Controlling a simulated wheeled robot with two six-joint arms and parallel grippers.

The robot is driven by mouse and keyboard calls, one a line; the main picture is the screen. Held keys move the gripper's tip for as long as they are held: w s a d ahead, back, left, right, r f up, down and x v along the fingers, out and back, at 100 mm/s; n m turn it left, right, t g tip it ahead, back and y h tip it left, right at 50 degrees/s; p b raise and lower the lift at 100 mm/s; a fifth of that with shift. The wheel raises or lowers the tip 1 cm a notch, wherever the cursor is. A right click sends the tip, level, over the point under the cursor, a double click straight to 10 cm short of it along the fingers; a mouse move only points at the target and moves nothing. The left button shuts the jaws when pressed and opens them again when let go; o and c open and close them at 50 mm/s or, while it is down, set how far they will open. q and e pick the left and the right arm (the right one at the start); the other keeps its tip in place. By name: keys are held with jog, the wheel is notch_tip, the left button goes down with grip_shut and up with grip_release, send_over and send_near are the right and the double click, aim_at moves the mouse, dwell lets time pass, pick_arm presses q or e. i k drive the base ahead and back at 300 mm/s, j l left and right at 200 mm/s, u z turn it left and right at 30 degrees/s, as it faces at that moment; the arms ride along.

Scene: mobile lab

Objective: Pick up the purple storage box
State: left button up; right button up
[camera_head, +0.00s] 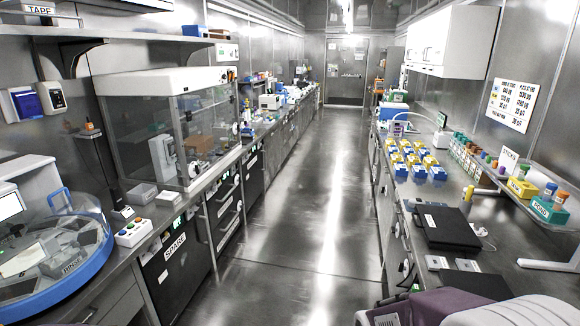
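I cannot make out a purple storage box for certain. A dark purple surface (440,304) shows at the bottom right, cut by the frame edge and partly behind a pale rounded shape (515,313). I cannot tell whether it is a box. Neither of my grippers can be made out in the head view.
A long aisle (310,215) of bare floor runs to a far door (346,72). The left bench has a clear cabinet (190,130) and a round blue-rimmed machine (60,250). The right bench has a closed black case (447,229) and blue-yellow racks (415,160).

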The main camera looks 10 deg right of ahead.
aim_at(398, 132)
jog(key=i+l+z, duration=0.15)
jog(key=i, duration=0.55)
jog(key=i+z, duration=0.1)
jog(key=i, duration=0.65)
jog(key=i+l+z, duration=0.15)
jog(key=i, duration=0.55)
jog(key=i+j+z, duration=0.15)
jog(key=i, duration=0.55)
jog(key=i+j+z, duration=0.1)
jog(key=i, duration=1.5)
jog(key=i+z, duration=0.1)
jog(key=i, duration=0.75)
jog(key=i+j, duration=0.1)
jog(key=i, duration=0.8)
jog(key=i+j+z, duration=0.1)
jog(key=i, duration=0.8)
jog(key=i+z, duration=0.3)
jog(key=i, duration=0.25)
jog(key=i+j+z, duration=0.15)
jog(key=i+z, duration=0.15)
jog(key=i, duration=0.2)
jog(key=i+l, duration=0.1)
jog(key=l, duration=0.25)
jog(key=i+l, duration=0.1)
jog(key=l, duration=0.2)
